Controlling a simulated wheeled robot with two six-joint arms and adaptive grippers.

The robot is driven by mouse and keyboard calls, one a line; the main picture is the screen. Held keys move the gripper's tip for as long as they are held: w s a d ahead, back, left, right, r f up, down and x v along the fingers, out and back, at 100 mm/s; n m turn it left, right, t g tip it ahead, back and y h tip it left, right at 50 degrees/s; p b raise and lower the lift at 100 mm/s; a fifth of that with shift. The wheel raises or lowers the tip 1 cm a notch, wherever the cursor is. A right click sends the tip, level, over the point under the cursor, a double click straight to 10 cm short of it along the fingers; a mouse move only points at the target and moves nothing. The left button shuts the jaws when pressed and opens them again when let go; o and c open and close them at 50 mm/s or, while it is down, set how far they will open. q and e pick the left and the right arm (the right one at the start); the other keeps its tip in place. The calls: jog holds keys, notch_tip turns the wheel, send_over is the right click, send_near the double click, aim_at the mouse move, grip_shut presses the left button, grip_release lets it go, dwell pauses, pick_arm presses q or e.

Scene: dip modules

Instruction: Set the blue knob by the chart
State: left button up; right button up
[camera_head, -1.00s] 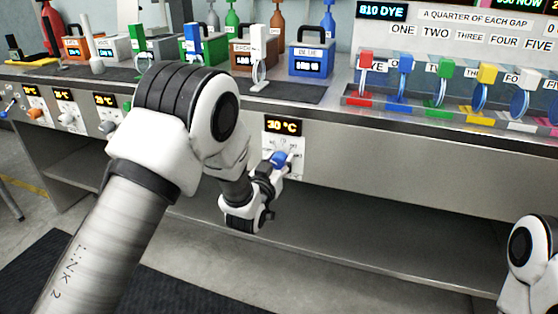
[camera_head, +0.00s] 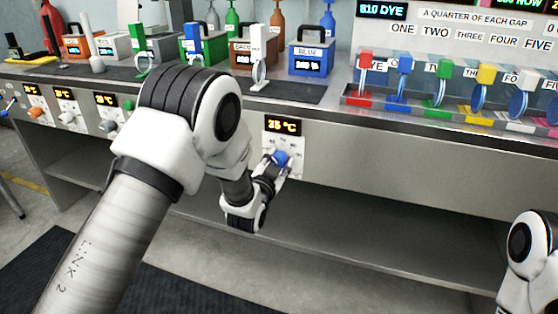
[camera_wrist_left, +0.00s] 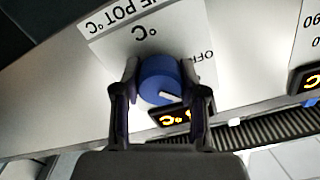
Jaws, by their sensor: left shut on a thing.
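The blue knob (camera_head: 281,158) sits on a white dial plate on the bench's front panel, below a display (camera_head: 284,127) that reads 35 °C. My left gripper (camera_head: 274,168) is at the knob from below. In the left wrist view the blue knob (camera_wrist_left: 160,80) has a white pointer line, and the left gripper's fingers (camera_wrist_left: 160,85) are shut on its two sides. The plate (camera_wrist_left: 140,35) there reads "POT °C" and "OFF". The chart is not clearly identifiable; a board with word labels (camera_head: 470,30) stands at the back right. My right gripper is out of view.
A blue box (camera_head: 310,60) labelled BLUE and other coloured boxes stand on the bench above. Several other dial plates (camera_head: 70,110) line the panel to the left. A rack of coloured dippers (camera_head: 440,85) is at right. The shelf below the panel looks empty.

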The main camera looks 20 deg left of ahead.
pick_arm(q)
jog(key=o, duration=1.1)
jog(key=shift+o, duration=0.2)
jog(key=s, duration=1.2)
jog(key=shift+a, duration=0.2)
